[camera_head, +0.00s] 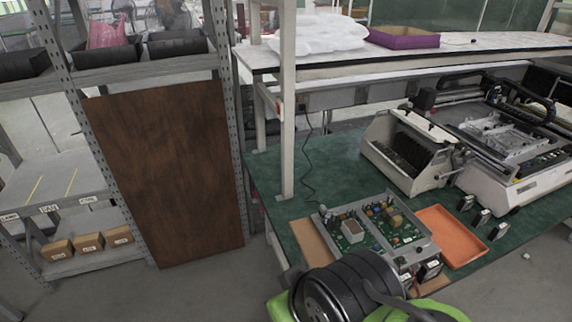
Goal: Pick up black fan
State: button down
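I cannot clearly make out a black fan in the head view. Small dark blocks with light faces, such as this one (480,217), stand in a row on the green tabletop (335,150), right of an orange tray (452,236). They are too small to tell whether any is a fan. A large black ribbed round part with green pieces fills the bottom centre and looks like my own arm. It covers the near edge of the table. My gripper's fingers do not show.
A circuit board assembly (375,228) lies left of the orange tray. A white machine (410,150) and a larger one (520,150) stand behind. A table post (288,110) rises at the left. A shelf rack holds a brown panel (165,170) and small boxes (88,242).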

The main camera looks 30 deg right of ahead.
aim_at(427, 267)
jog(key=z, duration=0.45)
jog(key=j+z, duration=0.1)
jog(key=z, duration=0.85)
jog(key=k+z, duration=0.1)
jog(key=z, duration=0.85)
jog(key=i+l+u, duration=0.15)
jog(key=l+u, duration=0.25)
jog(key=i+l+u, duration=0.1)
jog(key=l+u, duration=1.1)
jog(key=k+l+u, duration=0.15)
jog(key=l+u, duration=0.25)
jog(key=i+j, duration=0.45)
jog(key=i+z, duration=0.05)
jog(key=i, duration=0.05)
